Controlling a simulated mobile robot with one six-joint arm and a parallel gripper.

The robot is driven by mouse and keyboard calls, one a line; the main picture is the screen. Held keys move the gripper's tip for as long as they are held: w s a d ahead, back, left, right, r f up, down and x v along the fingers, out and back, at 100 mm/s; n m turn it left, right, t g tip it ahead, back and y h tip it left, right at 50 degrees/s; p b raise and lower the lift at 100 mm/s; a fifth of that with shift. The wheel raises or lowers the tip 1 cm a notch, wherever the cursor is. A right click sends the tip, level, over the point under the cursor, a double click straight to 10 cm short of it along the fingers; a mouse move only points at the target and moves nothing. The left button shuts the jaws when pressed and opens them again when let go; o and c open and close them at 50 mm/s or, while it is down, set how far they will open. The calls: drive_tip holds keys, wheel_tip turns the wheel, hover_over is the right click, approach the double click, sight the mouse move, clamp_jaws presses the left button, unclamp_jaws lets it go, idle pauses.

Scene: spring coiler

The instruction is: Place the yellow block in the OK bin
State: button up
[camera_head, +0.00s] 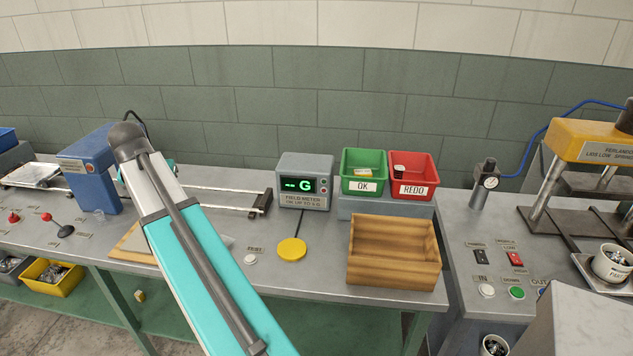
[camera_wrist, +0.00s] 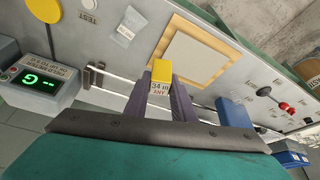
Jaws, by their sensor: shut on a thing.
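The yellow block (camera_wrist: 161,72) sits between the fingers of my gripper (camera_wrist: 160,90) in the wrist view, with a printed label on its near face. The gripper is shut on it and holds it over the bench by the rail. In the head view my arm hides the gripper and the block. The OK bin (camera_head: 362,186) is a green open box with a white OK label, at the back of the bench, right of the field meter. A small pale yellow item shows inside it.
The red REDO bin (camera_head: 413,188) adjoins the OK bin and holds a small dark item. The field meter (camera_head: 304,184) shows a green G. A wooden tray (camera_head: 393,278) stands in front of the bins. A yellow disc (camera_head: 292,249) lies left of the tray.

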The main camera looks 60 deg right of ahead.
drive_tip(key=s+d+m+g+b, duration=0.1)
drive_tip(key=s+d+m, duration=0.3)
drive_tip(key=d, duration=0.6)
drive_tip(key=s+d+m+g, duration=0.25)
drive_tip(key=s+d, duration=0.25)
drive_tip(key=d, duration=0.5)
drive_tip(key=s+d+m+g+b, duration=0.1)
drive_tip(key=s+d+m, duration=0.35)
drive_tip(key=d, duration=0.55)
drive_tip(key=s+d+r+m+g+y+b, duration=0.1)
drive_tip(key=s+d+m, duration=0.9)
drive_tip(key=s+d, duration=1.1)
drive_tip(key=s+g+y, duration=0.1)
drive_tip(key=s, duration=0.1)
drive_tip(key=shift+s+m, duration=0.3)
drive_tip(key=shift+d+g, duration=0.1)
drive_tip(key=shift+g, duration=0.15)
drive_tip(key=shift+f+p, duration=0.7)
drive_tip(key=shift+f, duration=2.35)
drive_tip(key=shift+f+p, duration=0.4)
drive_tip(key=shift+f, duration=1.45)
